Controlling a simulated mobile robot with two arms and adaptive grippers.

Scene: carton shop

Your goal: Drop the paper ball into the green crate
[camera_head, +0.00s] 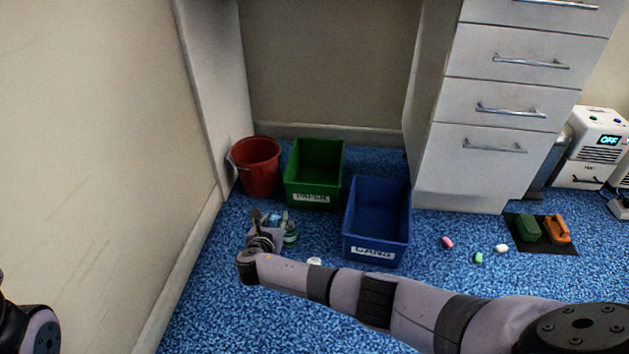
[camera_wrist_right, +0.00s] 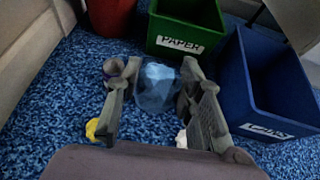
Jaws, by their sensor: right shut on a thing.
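My right gripper (camera_head: 270,218) is low over the floor, in front of the red bucket and the green crate. In the right wrist view its two fingers (camera_wrist_right: 160,72) stand either side of a pale blue-white lump, seemingly the paper ball (camera_wrist_right: 158,88), and are shut on it. In the head view the ball cannot be made out clearly. The green crate (camera_head: 315,171), labelled PAPER (camera_wrist_right: 188,34) in the wrist view, stands open just beyond the fingertips, and looks empty. Only part of my left arm shows at the lower left; its gripper is out of view.
A blue crate (camera_head: 378,212) labelled CANS stands right of the green one; a red bucket (camera_head: 257,166) stands left. A wall is close on the left, drawers (camera_head: 480,150) on the right. Small items lie on the floor, including a yellow one (camera_wrist_right: 92,129) and a white one (camera_wrist_right: 181,139).

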